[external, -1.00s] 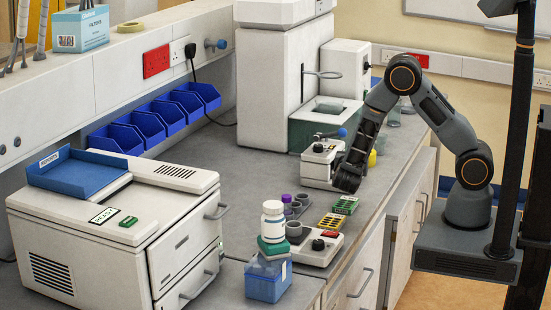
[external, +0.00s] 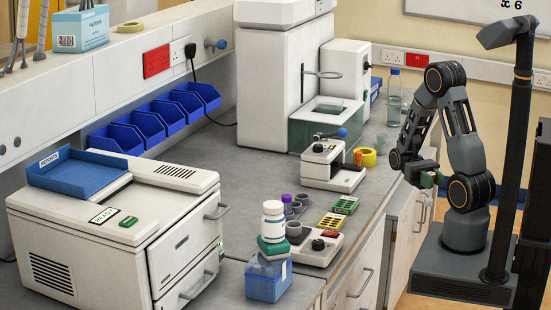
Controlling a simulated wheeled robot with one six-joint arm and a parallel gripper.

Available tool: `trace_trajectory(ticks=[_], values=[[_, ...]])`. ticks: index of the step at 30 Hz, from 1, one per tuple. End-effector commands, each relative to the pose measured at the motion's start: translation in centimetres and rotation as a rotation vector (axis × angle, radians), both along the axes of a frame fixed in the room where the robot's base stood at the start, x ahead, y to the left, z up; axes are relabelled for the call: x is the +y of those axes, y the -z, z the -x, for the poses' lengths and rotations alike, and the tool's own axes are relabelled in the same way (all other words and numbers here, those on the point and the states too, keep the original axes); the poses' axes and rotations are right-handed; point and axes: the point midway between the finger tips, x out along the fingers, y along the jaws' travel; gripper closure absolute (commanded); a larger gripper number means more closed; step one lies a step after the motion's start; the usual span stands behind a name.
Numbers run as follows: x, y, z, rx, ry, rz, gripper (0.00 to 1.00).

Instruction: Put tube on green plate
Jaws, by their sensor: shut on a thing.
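My gripper (external: 428,172) is off the front edge of the bench at the right. It is shut on a small dark green thing (external: 437,179), too small and partly covered to identify. A purple-capped tube (external: 286,199) stands in a grey holder on the bench. An orange tube-like thing (external: 358,159) stands by the white device at the back. A flat green rack (external: 345,205) lies near the bench edge. A green block (external: 272,248) lies under a white bottle (external: 273,221). I cannot tell which is the green plate.
A yellow rack (external: 331,221) lies beside the green rack. A white device with a black knob (external: 317,245) and a blue box (external: 268,281) are nearer the front. A yellow tape roll (external: 367,157) and a clear bottle (external: 394,100) stand at the back right.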

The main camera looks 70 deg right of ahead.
Motion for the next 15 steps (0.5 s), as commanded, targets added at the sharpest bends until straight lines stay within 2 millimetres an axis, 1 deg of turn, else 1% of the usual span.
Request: trace_trajectory(ticks=[1, 3, 6, 10, 15], values=[[1.0, 0.0, -0.7, -0.004, 0.123, 0.002, 0.92], [2.3, -0.6, -2.0, -0.005, 0.298, 0.003, 0.92], [3.5, -1.8, -4.3, -0.007, 0.536, 0.003, 0.92], [4.2, -3.6, -7.3, -0.010, 0.812, 0.004, 0.92], [4.1, -6.5, -10.4, -0.011, 1.100, 0.003, 0.92]])
